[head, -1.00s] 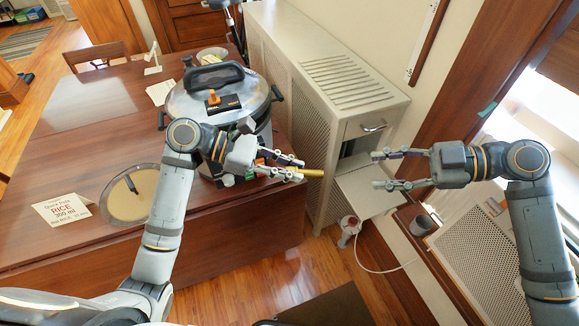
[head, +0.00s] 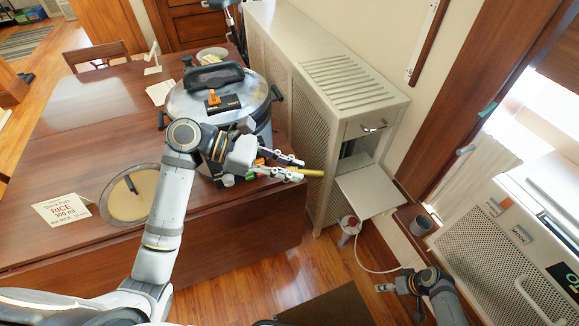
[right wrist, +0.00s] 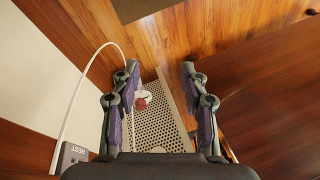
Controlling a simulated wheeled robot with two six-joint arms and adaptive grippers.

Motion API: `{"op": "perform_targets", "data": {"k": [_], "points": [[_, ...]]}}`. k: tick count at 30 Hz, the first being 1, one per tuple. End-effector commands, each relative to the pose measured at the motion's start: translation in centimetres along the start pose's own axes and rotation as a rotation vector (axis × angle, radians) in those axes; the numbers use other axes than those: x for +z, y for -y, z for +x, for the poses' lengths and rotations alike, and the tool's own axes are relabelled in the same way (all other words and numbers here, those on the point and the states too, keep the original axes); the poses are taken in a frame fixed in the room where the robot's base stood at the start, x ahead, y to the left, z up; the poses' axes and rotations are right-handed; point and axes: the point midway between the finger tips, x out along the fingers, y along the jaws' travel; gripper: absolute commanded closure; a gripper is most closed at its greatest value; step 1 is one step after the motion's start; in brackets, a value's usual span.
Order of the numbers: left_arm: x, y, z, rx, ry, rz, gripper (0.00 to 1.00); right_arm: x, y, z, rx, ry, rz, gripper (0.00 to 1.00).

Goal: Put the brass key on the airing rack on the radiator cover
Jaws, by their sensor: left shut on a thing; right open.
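My left gripper (head: 299,169) is shut on the brass key (head: 314,173), a yellow bar sticking out past its fingertips. It holds the key by the pot, near the table's right edge and left of the radiator cover. The cream radiator cover (head: 325,130) has perforated sides and a slatted top (head: 348,82); I cannot tell which part is the airing rack. A flat cream panel (head: 372,190) juts out below its drawer (head: 370,126). My right gripper (head: 398,300) is open and empty, low at the lower right; its spread fingers show in the right wrist view (right wrist: 160,70).
A large lidded pot (head: 218,95) stands on the wooden table (head: 60,150). A perforated white unit (head: 480,265) fills the right side. The slatted top is clear.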

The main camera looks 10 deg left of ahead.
Motion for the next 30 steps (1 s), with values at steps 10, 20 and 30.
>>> {"op": "perform_targets", "data": {"k": [10, 20, 30], "points": [[0.0, 0.0, 0.0, 0.000, 0.000, 0.000, 1.00, 19.0, -0.7, 10.2, 0.322, 0.076, 0.184, 0.55], [0.0, 0.0, 0.0, 0.000, 0.000, 0.000, 1.00, 26.6, 3.1, 12.5, 0.359, 0.057, 0.161, 0.55], [0.7, -0.6, -0.2, 0.021, 0.001, -0.009, 1.00, 26.5, 3.5, 11.6, 0.360, 0.055, 0.159, 0.55]]}}
